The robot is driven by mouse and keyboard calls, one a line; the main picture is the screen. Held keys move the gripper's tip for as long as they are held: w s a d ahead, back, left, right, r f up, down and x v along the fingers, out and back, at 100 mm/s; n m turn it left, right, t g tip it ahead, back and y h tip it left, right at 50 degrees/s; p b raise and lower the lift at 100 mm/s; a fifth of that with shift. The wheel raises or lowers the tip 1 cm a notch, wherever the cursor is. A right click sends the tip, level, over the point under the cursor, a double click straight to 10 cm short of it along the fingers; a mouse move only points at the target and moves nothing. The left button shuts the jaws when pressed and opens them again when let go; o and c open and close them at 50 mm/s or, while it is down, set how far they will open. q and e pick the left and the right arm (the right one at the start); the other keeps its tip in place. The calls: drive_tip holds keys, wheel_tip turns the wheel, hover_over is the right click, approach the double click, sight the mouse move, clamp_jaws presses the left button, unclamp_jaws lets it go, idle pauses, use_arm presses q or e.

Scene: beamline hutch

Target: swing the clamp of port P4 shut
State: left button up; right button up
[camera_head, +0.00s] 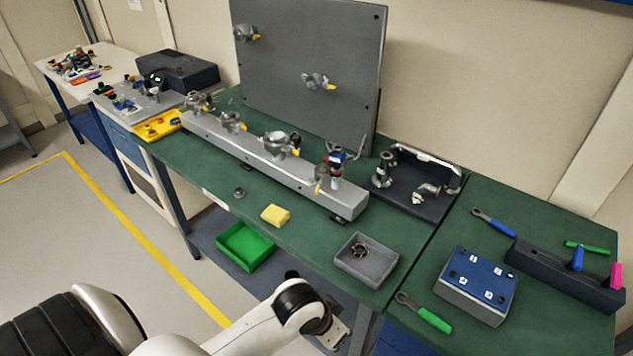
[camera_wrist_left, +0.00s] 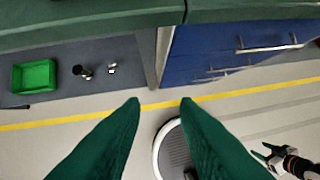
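A long grey bar (camera_head: 265,163) on the green bench carries several ports with metal clamps and yellow tabs. The rightmost bar port (camera_head: 335,172) has blue and red parts on top and a yellow tab low on its left. Two more ports with yellow tabs, an upper one (camera_head: 246,33) and a lower one (camera_head: 318,81), sit on the upright grey panel. No port label is readable, so I cannot tell which is P4. My left gripper (camera_wrist_left: 160,100) is open and empty, over the floor before the bench. My right gripper (camera_wrist_left: 268,155) shows small at lower right; its opening is unclear.
On the bench are a yellow block (camera_head: 275,215), a grey tray (camera_head: 367,261) holding a ring, a dark fixture (camera_head: 410,200), a blue-topped box (camera_head: 478,284) and handled tools. A green bin (camera_head: 246,246) stands below the bench. Floor in front is free.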

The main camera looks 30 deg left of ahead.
use_arm(q)
drive_tip(key=w+r, duration=0.5)
drive_tip(key=w, duration=0.1)
drive_tip(key=n+y, duration=0.3)
drive_tip(key=n, duration=0.4)
approach(317, 189)
drive_tip(key=p+x, duration=0.2)
drive_tip(key=x, duration=0.6)
drive_tip(key=shift+f+p, duration=0.1)
drive_tip(key=shift+p, duration=0.3)
clamp_jaws()
